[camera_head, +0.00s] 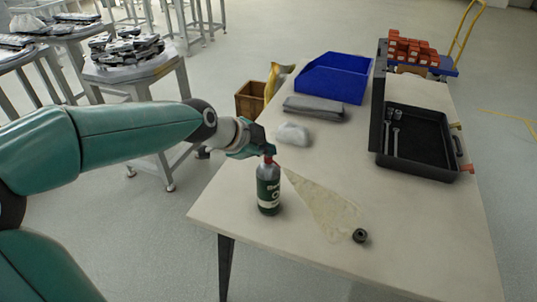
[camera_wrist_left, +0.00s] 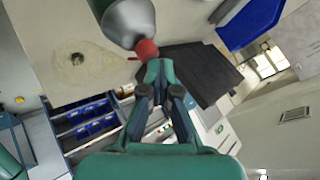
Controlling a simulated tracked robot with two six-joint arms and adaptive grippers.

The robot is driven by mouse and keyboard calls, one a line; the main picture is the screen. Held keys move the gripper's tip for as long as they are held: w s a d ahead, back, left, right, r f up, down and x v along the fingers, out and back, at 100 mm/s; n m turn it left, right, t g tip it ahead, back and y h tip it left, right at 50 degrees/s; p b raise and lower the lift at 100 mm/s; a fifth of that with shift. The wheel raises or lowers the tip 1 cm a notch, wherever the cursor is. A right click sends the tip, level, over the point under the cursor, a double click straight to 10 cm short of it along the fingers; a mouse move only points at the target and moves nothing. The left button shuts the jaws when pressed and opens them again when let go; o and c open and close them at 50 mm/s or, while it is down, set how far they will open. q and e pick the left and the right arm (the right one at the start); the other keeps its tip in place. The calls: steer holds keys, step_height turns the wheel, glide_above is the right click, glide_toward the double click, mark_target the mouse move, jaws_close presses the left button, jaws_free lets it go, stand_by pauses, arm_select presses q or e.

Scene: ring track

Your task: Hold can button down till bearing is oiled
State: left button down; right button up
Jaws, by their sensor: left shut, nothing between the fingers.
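A dark green oil can (camera_head: 268,190) with a pale label stands upright on the table, with a red button (camera_head: 268,159) on top. My left gripper (camera_head: 267,151) is shut and empty, its fingertips at the red button from above. In the left wrist view the fingertips (camera_wrist_left: 160,68) are right against the red button (camera_wrist_left: 147,49) of the can (camera_wrist_left: 124,18); firm pressing cannot be told. The small dark bearing (camera_head: 360,236) lies at the table's front right; it also shows in the wrist view (camera_wrist_left: 77,59). A pale yellowish fan spreads from beside the can top toward the bearing.
Behind the can lie a white cloth (camera_head: 293,134) and a grey folded cloth (camera_head: 314,108). A blue bin (camera_head: 333,78) stands at the back, and an open black toolbox (camera_head: 418,143) with wrenches at the right.

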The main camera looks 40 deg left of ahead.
mark_target(267, 158)
arm_select(q)
steer(key=shift+r+p, duration=0.4)
steer(key=shift+r, duration=0.5)
steer(key=shift+r+p, duration=1.6)
steer(key=shift+r, duration=0.9)
steer(key=shift+f, duration=0.1)
